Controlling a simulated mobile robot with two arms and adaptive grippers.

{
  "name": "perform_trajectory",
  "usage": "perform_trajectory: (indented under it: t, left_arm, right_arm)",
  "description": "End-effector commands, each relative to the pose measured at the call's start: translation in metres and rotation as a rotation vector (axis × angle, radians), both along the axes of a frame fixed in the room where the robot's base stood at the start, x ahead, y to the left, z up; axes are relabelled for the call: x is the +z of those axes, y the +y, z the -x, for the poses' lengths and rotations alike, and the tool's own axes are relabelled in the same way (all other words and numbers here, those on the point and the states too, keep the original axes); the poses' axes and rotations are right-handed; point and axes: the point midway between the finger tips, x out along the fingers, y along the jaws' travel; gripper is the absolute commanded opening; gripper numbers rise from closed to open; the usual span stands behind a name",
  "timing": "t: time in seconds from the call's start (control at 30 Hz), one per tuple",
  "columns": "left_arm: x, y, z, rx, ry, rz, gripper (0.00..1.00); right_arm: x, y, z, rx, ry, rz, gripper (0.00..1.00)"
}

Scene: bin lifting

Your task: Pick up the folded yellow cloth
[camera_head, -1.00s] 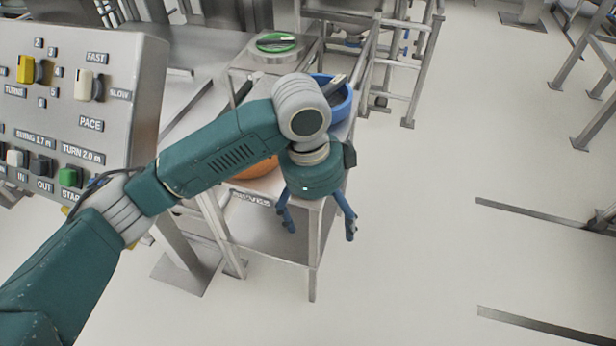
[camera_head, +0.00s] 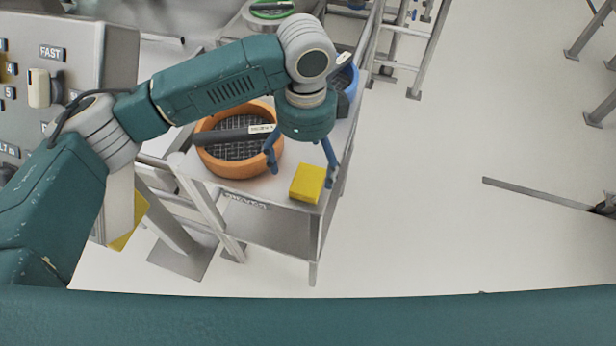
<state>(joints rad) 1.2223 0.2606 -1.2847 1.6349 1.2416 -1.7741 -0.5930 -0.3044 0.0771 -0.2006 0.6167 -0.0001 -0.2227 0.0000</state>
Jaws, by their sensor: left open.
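The folded yellow cloth (camera_head: 308,184) lies on the front right corner of the metal table (camera_head: 245,186). It looks like a small flat block. My left gripper (camera_head: 301,179) is open and points down, its two blue fingers spread above or just behind the cloth. No contact with the cloth can be made out, and the gap in height is hard to judge. My right gripper is not in view.
An orange round sieve (camera_head: 213,160) with a dark handle-like bar stands left of the cloth. A blue round container (camera_head: 350,78) and a green-rimmed one (camera_head: 271,10) are farther back. A control panel (camera_head: 62,60) is at the left. Open floor lies to the right.

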Motion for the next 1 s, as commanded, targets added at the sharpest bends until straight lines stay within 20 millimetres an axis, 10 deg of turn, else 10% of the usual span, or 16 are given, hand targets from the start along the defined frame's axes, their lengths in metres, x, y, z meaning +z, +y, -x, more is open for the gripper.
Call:
perform_trajectory:
  t: [0.77,1.0]
  left_arm:
    - [-0.062,-0.003,-0.002,0.000,-0.002,0.000,0.92]
    - [-0.062,-0.003,-0.002,0.000,-0.002,0.000,0.50]
  right_arm:
    - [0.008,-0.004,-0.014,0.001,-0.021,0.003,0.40]
    - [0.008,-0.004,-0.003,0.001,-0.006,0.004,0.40]
